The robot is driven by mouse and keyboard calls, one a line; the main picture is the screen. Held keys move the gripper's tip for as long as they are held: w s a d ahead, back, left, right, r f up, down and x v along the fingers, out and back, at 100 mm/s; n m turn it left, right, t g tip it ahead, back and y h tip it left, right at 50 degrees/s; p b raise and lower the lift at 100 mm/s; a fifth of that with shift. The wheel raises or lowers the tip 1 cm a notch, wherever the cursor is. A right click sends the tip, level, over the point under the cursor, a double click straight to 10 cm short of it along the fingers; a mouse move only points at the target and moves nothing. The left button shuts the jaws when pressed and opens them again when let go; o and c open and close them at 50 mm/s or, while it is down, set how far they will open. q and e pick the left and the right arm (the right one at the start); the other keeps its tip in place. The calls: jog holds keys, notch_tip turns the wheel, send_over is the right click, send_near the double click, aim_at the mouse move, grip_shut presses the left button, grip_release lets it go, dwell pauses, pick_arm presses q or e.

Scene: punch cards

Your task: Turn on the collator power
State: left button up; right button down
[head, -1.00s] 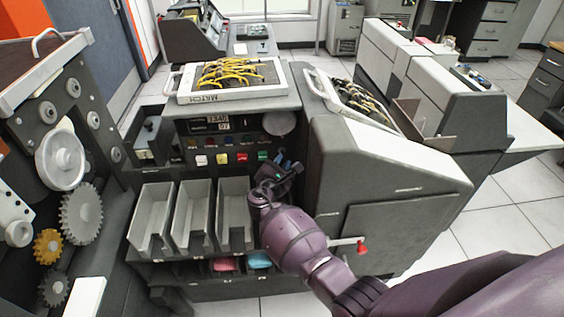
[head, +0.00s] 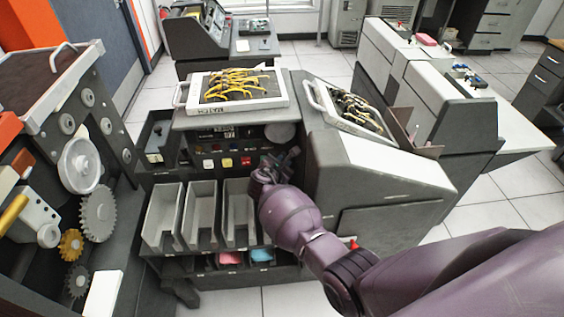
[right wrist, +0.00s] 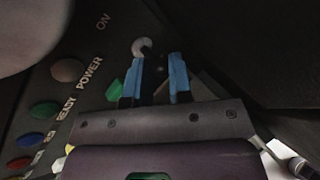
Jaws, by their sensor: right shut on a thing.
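The collator (head: 330,150) has a dark control panel with coloured buttons, which shows in the head view. In the right wrist view, the panel (right wrist: 60,100) carries the words POWER and ON. A small pale rounded switch tip (right wrist: 142,47) shows beside them, at the fingertips. My right gripper (head: 288,160) is against the right part of the panel. Its blue fingers (right wrist: 158,72) are a little apart, shut on what looks like the power switch; the exact contact is dark and hard to see. My left gripper is not in view.
Grey card bins (head: 201,212) stand below the panel. A plugboard with yellow wires (head: 238,88) lies on top, and a second wired board (head: 350,108) is to its right. A geared machine (head: 98,215) stands at the left. Tiled floor is open at the right.

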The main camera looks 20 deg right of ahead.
jog(key=shift+r, duration=0.15)
jog(key=c, duration=1)
grip_release()
jog(key=shift+v, duration=3.65)
jog(key=shift+c, duration=0.4)
